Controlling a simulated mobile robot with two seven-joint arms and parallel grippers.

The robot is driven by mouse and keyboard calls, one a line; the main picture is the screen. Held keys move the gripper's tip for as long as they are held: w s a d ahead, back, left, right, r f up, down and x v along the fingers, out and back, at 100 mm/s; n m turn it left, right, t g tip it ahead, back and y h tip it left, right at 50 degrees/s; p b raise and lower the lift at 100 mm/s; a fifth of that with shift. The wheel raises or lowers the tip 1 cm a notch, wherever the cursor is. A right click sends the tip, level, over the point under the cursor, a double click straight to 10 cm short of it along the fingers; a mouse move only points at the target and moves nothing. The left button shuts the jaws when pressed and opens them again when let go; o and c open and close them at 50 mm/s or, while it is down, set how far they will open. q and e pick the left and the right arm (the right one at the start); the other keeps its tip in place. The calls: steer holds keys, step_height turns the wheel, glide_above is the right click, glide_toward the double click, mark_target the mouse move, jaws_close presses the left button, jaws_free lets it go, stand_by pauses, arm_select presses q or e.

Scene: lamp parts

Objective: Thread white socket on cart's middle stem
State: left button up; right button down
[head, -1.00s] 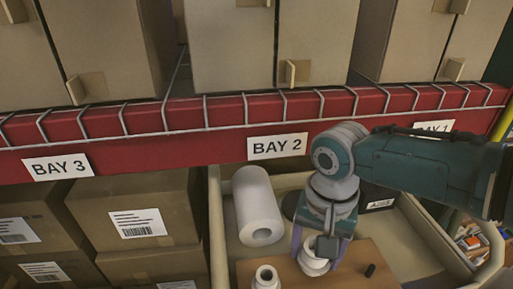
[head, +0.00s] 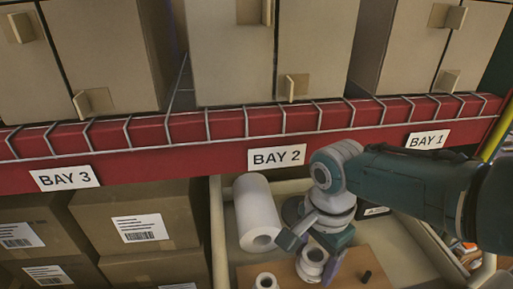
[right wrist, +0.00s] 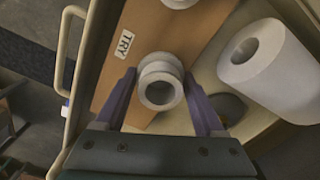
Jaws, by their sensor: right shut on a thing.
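My right gripper (head: 322,266) points down over the brown board (head: 388,262) of the cart. It is shut on a white ringed socket (head: 313,258), which also shows between the violet fingers in the right wrist view (right wrist: 160,92). The socket sits at or just above the board; I cannot tell its exact height. The middle stem does not show and may be hidden by the socket. A second white socket (head: 266,281) stands on the board to the left. A short dark stem (head: 366,276) stands to the right. My left gripper is not in view.
A large white roll (head: 257,212) lies in the cream cart (head: 217,228) behind the board. A red shelf beam (head: 200,127) with wire mesh and cardboard boxes (head: 232,50) runs above my arm. Stacked boxes (head: 138,225) stand left of the cart.

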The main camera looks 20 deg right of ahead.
steer(key=m, duration=0.2)
steer(key=shift+s+m+p, duration=0.2)
steer(key=shift+m+p, duration=0.2)
steer(key=m, duration=0.4)
steer(key=shift+f, duration=0.15)
steer(key=shift+m, duration=0.3)
steer(key=m, duration=0.3)
steer(key=shift+p, duration=0.35)
steer(key=m, duration=0.3)
